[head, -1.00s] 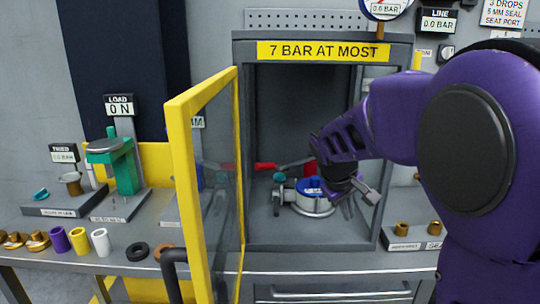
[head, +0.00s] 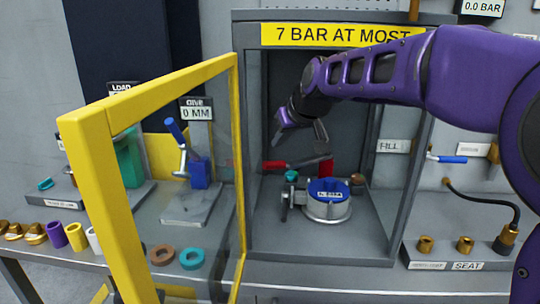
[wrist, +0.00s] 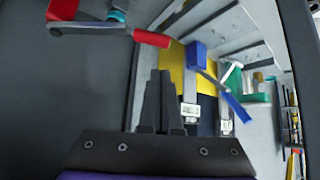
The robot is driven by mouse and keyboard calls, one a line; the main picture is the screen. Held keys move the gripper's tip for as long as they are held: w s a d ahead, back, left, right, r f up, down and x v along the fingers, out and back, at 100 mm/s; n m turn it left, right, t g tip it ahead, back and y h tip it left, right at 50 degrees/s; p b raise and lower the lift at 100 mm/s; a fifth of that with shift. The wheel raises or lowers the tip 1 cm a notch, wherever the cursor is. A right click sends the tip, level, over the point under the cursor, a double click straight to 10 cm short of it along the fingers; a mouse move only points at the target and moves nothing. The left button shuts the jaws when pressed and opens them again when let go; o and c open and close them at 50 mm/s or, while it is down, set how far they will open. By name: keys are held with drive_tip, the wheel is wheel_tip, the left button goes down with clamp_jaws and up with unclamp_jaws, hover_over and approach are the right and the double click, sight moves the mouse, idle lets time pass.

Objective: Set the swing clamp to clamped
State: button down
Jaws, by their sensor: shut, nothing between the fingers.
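What looks like the swing clamp is a grey arm (head: 300,163) lying about level at the back of the open-fronted cabinet. It has a red end at left (head: 273,165) and a red block at right (head: 327,166). The wrist view shows the red-ended grey bar at upper left (wrist: 110,29). A blue-topped round part (head: 328,190) in a silver ring stands in front of it on the cabinet floor. My gripper (head: 300,133) is inside the cabinet opening, above the clamp and apart from it. In the wrist view its fingers (wrist: 160,95) are together and empty.
The yellow-framed clear door (head: 90,170) stands open at the left of the cabinet (head: 250,120). Outside it, a blue-levered fixture (head: 199,172) shows through the panel. Brass fittings (head: 425,244) and a black hose (head: 500,203) are at right. The cabinet floor's front is clear.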

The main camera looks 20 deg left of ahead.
drive_tip(key=x, duration=1)
drive_tip(key=shift+b, duration=0.3)
drive_tip(key=shift+d, duration=0.15)
